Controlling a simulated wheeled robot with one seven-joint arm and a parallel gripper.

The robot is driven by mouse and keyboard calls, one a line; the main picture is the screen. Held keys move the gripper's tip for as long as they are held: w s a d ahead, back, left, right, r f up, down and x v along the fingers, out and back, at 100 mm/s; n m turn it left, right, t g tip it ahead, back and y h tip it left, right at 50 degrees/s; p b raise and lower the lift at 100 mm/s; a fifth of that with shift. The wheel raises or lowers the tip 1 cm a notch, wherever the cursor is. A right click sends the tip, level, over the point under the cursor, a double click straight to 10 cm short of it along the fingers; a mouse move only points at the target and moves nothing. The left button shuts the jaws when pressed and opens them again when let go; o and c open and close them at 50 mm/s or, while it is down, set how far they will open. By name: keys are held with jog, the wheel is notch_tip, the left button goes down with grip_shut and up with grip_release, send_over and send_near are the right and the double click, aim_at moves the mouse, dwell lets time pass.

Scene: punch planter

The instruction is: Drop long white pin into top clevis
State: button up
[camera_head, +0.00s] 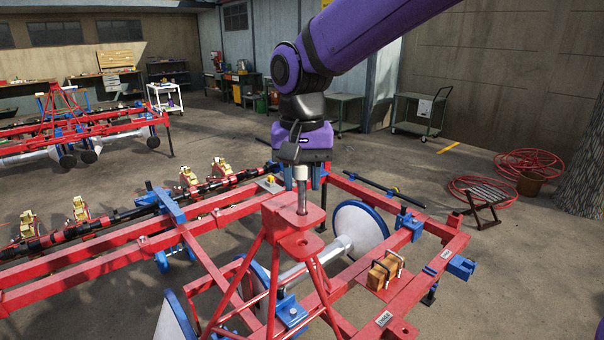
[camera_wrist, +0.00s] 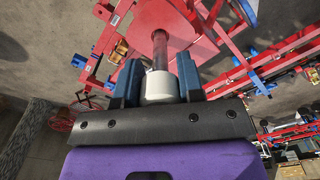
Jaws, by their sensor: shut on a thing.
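The long pin (camera_head: 302,200) hangs upright below my gripper (camera_head: 301,180), with a pale, whitish head and a grey, metallic-looking shaft. My gripper's blue fingers are shut on its head. The top clevis (camera_head: 279,208) is the pair of red plates on the red A-frame. The pin's lower end meets the upper plate; I cannot tell whether it is inside the hole. A dark hole shows in the lower plate. In the wrist view the pin's white head (camera_wrist: 160,88) sits between the fingers, and its shaft runs toward the red clevis plate (camera_wrist: 150,14).
The red planter frame (camera_head: 130,249) spreads around and below the clevis, with white discs (camera_head: 358,226) rimmed in blue. A wooden block (camera_head: 383,271) sits on the frame at right. Carts (camera_head: 423,112) and red wire reels (camera_head: 530,163) stand farther back. Open floor lies right of the frame.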

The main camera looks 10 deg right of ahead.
aim_at(302, 196)
jog(key=shift+f, duration=2.35)
dwell(0.3)
jog(key=shift+r, duration=1.3)
jog(key=shift+f, duration=1.5)
jog(key=shift+r, duration=0.1)
jog(key=shift+r, duration=1.45)
jog(key=shift+f, duration=0.85)
